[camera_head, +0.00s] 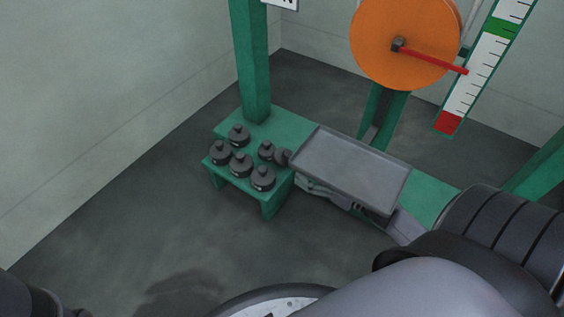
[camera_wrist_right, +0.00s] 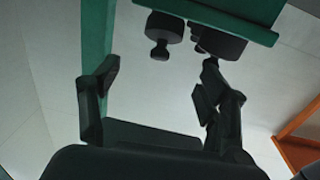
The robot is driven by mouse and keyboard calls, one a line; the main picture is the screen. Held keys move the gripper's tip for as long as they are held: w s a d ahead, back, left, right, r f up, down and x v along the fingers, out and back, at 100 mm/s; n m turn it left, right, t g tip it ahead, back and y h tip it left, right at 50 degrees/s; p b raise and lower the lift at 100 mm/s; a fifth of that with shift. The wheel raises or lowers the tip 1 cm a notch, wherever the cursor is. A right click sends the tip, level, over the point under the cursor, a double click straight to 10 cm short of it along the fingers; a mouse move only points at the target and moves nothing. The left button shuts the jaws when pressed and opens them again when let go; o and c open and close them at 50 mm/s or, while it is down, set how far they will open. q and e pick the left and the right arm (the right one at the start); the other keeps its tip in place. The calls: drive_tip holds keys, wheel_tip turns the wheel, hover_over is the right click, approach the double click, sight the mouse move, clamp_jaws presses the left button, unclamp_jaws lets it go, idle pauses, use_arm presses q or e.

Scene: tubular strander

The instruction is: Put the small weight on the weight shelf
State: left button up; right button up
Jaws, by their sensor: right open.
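Several dark round weights with knobs (camera_head: 240,165) stand on a low green shelf (camera_head: 222,181) left of centre in the head view. A smaller one (camera_head: 266,150) stands near the shelf's right part. My right gripper (camera_head: 318,187) is beside the shelf's right end, partly hidden under a grey flat plate (camera_head: 350,165). In the right wrist view, the open fingers (camera_wrist_right: 160,98) hold nothing that I can make out.
A green post (camera_head: 252,60) rises from the back of the shelf. An orange disc (camera_head: 400,45) with a red pointer and a striped scale (camera_head: 478,70) stand at the right back. The dark floor (camera_head: 160,210) left of the shelf is clear, up to a pale wall.

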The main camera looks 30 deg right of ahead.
sight(290, 155)
drive_tip(key=b+x, duration=0.1)
drive_tip(key=x, duration=0.1)
drive_tip(key=b+x, duration=0.2)
drive_tip(key=x, duration=0.1)
drive_tip(key=b+x, duration=0.2)
drive_tip(key=x, duration=0.1)
drive_tip(key=shift+w+a+r, duration=0.1)
drive_tip(key=shift+r, duration=0.2)
drive_tip(key=shift+c, duration=0.2)
drive_tip(key=c, duration=1.6)
clamp_jaws()
drive_tip(key=shift+r, duration=0.15)
